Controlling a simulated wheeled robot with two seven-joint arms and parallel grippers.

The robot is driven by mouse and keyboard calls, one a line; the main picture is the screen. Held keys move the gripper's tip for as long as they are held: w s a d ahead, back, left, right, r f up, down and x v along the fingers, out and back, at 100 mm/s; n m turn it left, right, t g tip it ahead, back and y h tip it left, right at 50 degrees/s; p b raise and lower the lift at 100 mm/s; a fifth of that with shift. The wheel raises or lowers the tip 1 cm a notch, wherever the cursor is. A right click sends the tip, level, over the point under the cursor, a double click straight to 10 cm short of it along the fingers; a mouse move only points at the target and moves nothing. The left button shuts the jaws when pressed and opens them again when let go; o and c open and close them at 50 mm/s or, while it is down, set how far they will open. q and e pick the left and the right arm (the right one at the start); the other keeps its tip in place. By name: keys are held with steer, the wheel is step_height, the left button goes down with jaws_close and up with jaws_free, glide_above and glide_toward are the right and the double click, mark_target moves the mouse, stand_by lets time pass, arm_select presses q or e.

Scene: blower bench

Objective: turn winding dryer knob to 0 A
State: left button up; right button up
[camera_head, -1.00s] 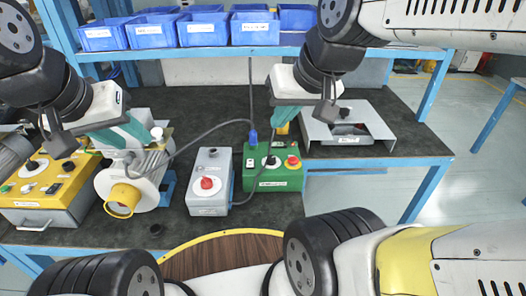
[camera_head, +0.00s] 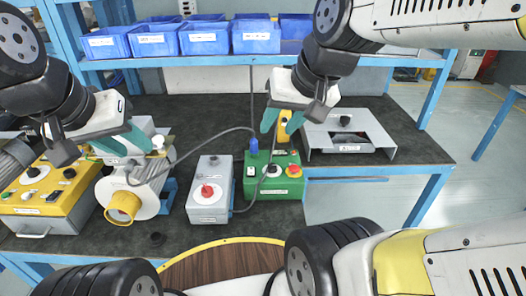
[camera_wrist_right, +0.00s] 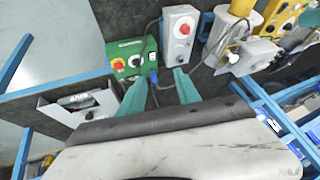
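The labels are too small to read, so I cannot tell which box is the winding dryer. A green box (camera_head: 273,184) carries a black knob (camera_head: 272,170) and a red button on yellow (camera_head: 293,171). A grey box (camera_head: 208,204) has a red knob (camera_head: 207,191). A yellow box (camera_head: 45,207) at the left has a black knob (camera_head: 32,171). My right gripper (camera_head: 282,122) is open and empty above and behind the green box; its teal fingers stand apart in the right wrist view (camera_wrist_right: 162,92). My left gripper (camera_head: 124,143) looks open above the blower, its fingertips partly unclear.
The blower (camera_head: 137,195), with a yellow-rimmed outlet, stands between the yellow and grey boxes. A cable with a blue plug (camera_head: 253,146) arcs behind the boxes. A grey metal stand (camera_head: 347,135) is at the right. Blue bins (camera_head: 207,38) line the shelf. A round wooden stool (camera_head: 225,266) is in front.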

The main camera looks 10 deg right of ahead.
steer(key=shift+o, duration=0.6)
steer(key=w+d+f+m+g, duration=0.1)
steer(key=w+f+m, duration=0.2)
steer(key=w+m, duration=0.4)
steer(key=shift+w+f+g, duration=0.35)
steer(key=shift+w+g, duration=0.05)
steer(key=shift+w, duration=0.15)
steer(key=m+g+y, duration=0.2)
steer(key=m, duration=1.3)
glide_toward(272, 165)
steer(key=f, duration=0.1)
steer(key=x, duration=0.7)
steer(key=shift+w+a+f, duration=0.1)
steer(key=shift+a+f, duration=0.1)
steer(key=shift+a, duration=0.05)
jaws_close()
